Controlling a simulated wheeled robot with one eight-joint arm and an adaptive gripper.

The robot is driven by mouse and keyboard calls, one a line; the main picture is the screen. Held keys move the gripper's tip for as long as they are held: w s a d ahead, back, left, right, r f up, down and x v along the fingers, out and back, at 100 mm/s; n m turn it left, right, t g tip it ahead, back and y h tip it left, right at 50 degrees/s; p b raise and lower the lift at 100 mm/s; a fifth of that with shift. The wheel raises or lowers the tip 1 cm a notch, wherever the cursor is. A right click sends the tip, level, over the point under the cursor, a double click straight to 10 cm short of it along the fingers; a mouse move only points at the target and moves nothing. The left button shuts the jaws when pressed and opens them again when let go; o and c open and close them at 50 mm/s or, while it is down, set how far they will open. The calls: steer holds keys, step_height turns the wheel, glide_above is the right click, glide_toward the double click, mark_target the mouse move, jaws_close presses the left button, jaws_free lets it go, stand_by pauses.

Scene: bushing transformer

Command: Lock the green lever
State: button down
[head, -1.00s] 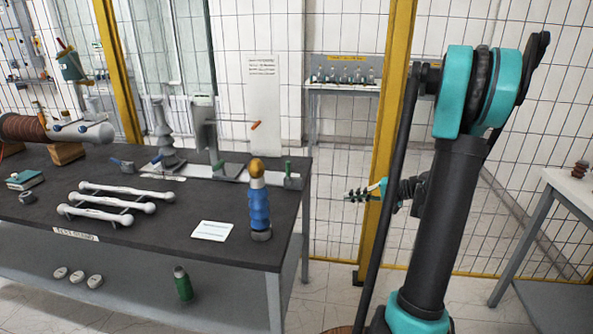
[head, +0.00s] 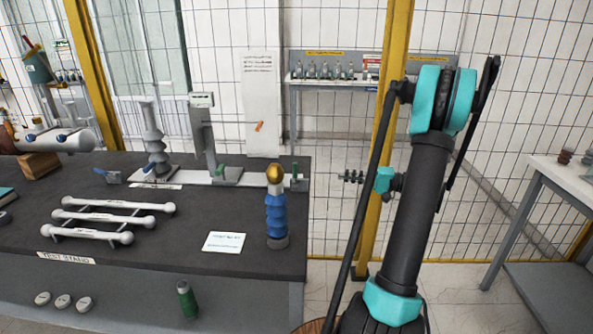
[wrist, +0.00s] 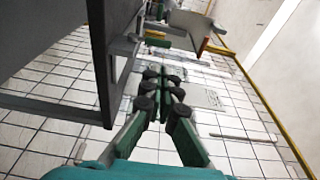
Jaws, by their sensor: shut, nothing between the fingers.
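A small green lever (head: 294,171) stands upright on a grey block at the far right corner of the dark table. Another green lever (head: 220,169) stands at the foot of the grey post on the same pale rail. I cannot tell which one the task means. My gripper (head: 350,177) is in the air right of the table, apart from both levers. In the wrist view my gripper (wrist: 166,77) is shut and empty, with the tiled floor behind it. A green part (wrist: 157,43) shows beyond the fingers there; I cannot tell what it is.
The dark table (head: 130,235) carries white rods (head: 110,220), a blue-and-gold bushing (head: 276,215) near its right edge and a white card (head: 223,242). A yellow post (head: 398,35) and mesh fence stand behind my arm. A white side table (head: 565,180) is at right.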

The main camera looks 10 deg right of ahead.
mark_target(296, 167)
steer(key=shift+a, duration=0.15)
steer(key=x, duration=1.4)
steer(key=shift+w+a+r+g+h, duration=0.1)
steer(key=shift+a+r+g+h, duration=0.2)
steer(key=shift+h, duration=0.3)
steer(key=a+h, duration=0.2)
steer(key=shift+w+r+n+g+h, duration=0.15)
steer(key=shift+r+n+g+h, duration=0.15)
steer(key=shift+r+g+h, duration=0.1)
steer(key=a+h, duration=0.1)
steer(key=h, duration=0.1)
steer(key=a+f+g+h, duration=0.1)
steer(key=a+h, duration=0.1)
steer(key=h, duration=0.1)
steer(key=w+a+n+g+h, duration=0.1)
steer(key=a+h, duration=0.1)
steer(key=h, duration=0.1)
steer(key=shift+w+a+f, duration=0.1)
steer(key=shift+a+f, duration=0.1)
steer(key=shift+f, duration=0.1)
steer(key=shift+a+f, duration=0.1)
steer(key=shift+a, duration=0.05)
stand_by(0.3)
stand_by(0.4)
